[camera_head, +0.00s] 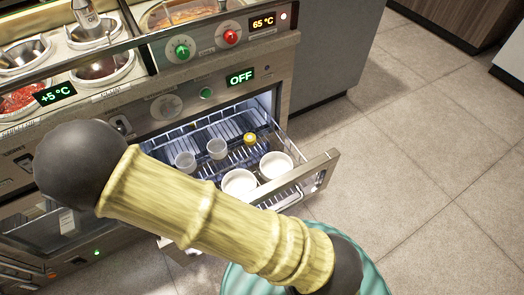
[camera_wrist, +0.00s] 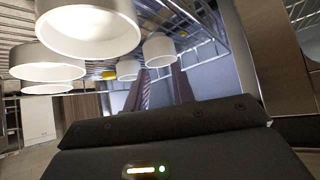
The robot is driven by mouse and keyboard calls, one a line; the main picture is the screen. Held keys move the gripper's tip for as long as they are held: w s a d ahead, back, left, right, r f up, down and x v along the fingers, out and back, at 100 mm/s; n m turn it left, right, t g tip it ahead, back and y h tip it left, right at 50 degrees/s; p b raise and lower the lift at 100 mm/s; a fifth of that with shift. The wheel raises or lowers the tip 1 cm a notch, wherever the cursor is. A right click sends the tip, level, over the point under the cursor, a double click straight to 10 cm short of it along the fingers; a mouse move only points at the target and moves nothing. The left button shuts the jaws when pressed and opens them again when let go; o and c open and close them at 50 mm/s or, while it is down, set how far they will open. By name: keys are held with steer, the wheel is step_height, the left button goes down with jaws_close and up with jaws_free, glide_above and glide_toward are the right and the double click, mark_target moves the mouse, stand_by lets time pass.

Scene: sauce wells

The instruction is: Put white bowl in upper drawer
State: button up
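An open drawer (camera_head: 318,172) under the OFF display extends from the counter front. Two white bowls (camera_head: 276,165) (camera_head: 239,182) stand side by side near its front, apart from my gripper as far as I can see. In the wrist view, a large white bowl (camera_wrist: 90,35) fills the upper left, with another white bowl (camera_wrist: 47,66) beside it, both seen from below. My gripper (camera_wrist: 160,88) shows there as two dark fingers spread apart, with nothing visibly held between them. In the head view my arm hides the gripper.
Sauce wells (camera_head: 102,68) line the counter above. The drawer front juts out. Tiled floor (camera_head: 420,150) to the right is clear.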

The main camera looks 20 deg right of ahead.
steer(key=w+d+r+n+g+y, duration=0.2)
steer(key=w+d+r+g+y, duration=0.15)
steer(key=d+r, duration=0.8)
steer(key=s+d+r+n+g, duration=0.2)
steer(key=s+d+r, duration=0.1)
steer(key=s+d, duration=0.9)
steer(key=d, duration=0.5)
steer(key=shift+s+d+r+g, duration=0.15)
steer(key=shift+s+d+g, duration=0.05)
steer(key=shift+d+g, duration=0.15)
steer(key=shift+h, duration=0.25)
steer(key=shift+c, duration=0.3)
